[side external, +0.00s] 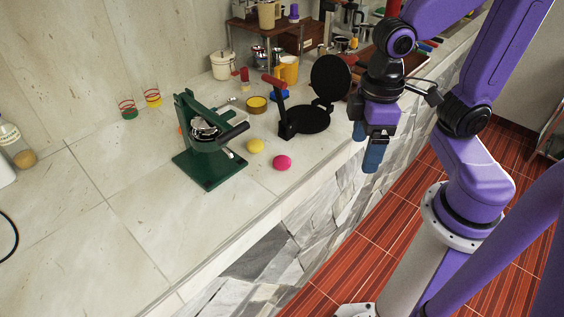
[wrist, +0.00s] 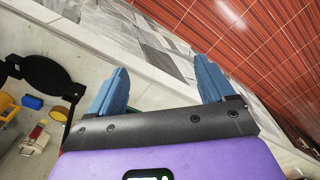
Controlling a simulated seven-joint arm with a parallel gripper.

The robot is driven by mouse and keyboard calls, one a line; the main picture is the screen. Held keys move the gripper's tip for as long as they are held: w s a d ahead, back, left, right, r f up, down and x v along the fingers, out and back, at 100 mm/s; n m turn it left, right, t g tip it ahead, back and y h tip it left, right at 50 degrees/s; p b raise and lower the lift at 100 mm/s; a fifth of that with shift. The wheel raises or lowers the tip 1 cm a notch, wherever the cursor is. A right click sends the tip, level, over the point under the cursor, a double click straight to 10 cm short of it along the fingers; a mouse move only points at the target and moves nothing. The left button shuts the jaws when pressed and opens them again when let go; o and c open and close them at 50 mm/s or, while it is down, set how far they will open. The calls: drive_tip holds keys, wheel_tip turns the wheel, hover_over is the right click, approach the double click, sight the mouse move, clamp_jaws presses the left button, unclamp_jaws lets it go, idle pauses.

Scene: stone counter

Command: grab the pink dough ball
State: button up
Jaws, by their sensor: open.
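The pink dough ball (side external: 282,163) rests on the stone counter (side external: 115,215) near its front edge, in the side external view. A yellow dough ball (side external: 255,146) lies just behind it to the left. My gripper (side external: 371,160) hangs to the right of the pink ball, past the counter's front edge, with blue fingers pointing down. In the wrist view my gripper (wrist: 160,82) has its two blue fingers spread wide with nothing between them. The pink ball does not show in the wrist view.
A green press (side external: 210,140) stands left of the balls. A black round press with an open lid (side external: 308,118) stands between the balls and my gripper's side, further back; it also shows in the wrist view (wrist: 45,75). Cups and a shelf stand behind. The counter's front left is clear.

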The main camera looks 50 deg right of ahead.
drive_tip(key=w+a+m, duration=0.2)
drive_tip(key=w+m, duration=0.8)
drive_tip(key=w, duration=0.2)
drive_tip(key=m, duration=0.9)
approach(282, 165)
wheel_tip(282, 165, down, 7)
drive_tip(key=shift+w+r, duration=0.1)
drive_tip(key=shift+w, duration=0.05)
drive_tip(key=c, duration=1.1)
